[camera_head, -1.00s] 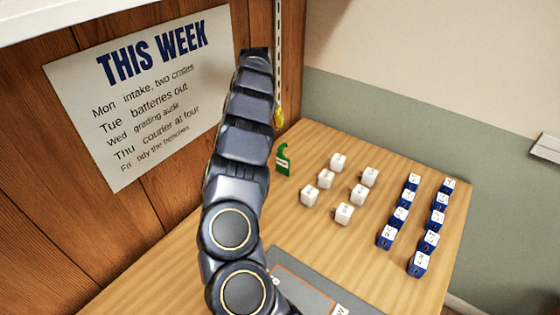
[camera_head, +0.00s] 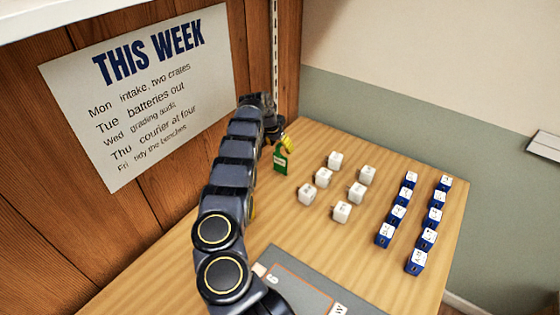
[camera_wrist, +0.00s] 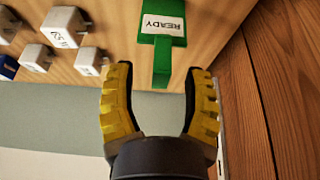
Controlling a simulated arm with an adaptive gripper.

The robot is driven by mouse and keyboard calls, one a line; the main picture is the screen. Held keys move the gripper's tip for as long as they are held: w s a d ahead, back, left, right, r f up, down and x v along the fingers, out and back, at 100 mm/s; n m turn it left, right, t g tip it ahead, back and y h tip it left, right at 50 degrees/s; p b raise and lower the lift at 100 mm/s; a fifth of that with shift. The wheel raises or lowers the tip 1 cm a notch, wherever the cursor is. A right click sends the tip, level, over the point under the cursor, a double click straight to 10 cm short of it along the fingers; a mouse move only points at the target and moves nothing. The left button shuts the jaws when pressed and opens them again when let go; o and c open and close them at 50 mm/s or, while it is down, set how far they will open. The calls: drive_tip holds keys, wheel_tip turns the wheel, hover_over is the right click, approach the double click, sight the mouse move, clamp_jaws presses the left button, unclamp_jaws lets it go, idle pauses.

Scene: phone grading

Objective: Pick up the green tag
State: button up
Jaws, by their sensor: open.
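The green tag (camera_head: 280,160) stands at the back left of the wooden table, near the wood-panelled wall. In the wrist view the green tag (camera_wrist: 163,35) shows a white label reading READY, and its narrow green end points toward the space between my fingers. My gripper (camera_head: 287,143) is at the tag, its yellow finger just above and right of it in the head view. In the wrist view my gripper (camera_wrist: 160,85) is open, with one yellow-padded finger on each side of the tag's narrow end. I cannot tell whether either finger touches it.
Several white cubes (camera_head: 323,178) stand right of the tag. Two rows of blue blocks with white tops (camera_head: 397,215) stand farther right. A grey mat (camera_head: 300,290) lies at the front. The wood-panelled wall (camera_head: 160,205) is close on the left.

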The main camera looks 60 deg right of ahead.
drive_tip(key=shift+d+f, duration=0.1)
drive_tip(key=shift+f, duration=0.1)
clamp_jaws()
drive_tip(key=shift+r, duration=0.2)
